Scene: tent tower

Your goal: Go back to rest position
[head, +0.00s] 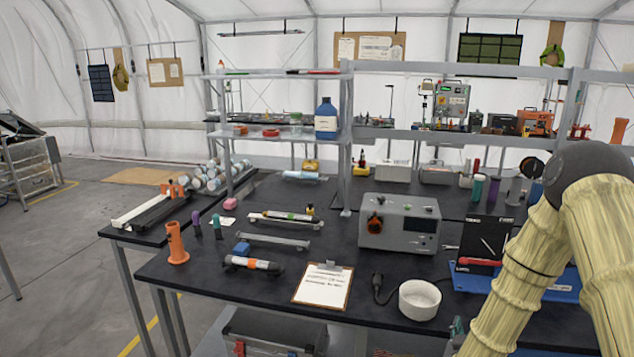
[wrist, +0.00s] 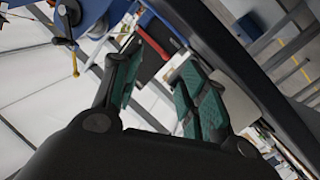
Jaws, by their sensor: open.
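My gripper (wrist: 165,85) is in the wrist view, its two fingers with green pads spread apart. It is open, and nothing shows between the pads. The wrist view is tilted, with a red-handled item and dark edges beyond the fingers. In the head view my arm, in a pale yellow cover, rises at the right and bends at a dark joint.
A black workbench (head: 225,294) fills the middle. On it are a clipboard (head: 323,287), a white bowl (head: 419,300), a grey instrument box (head: 398,224) and an orange holder (head: 177,243). A blue tray and black case (head: 485,241) lie close to my arm. Open floor is at left.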

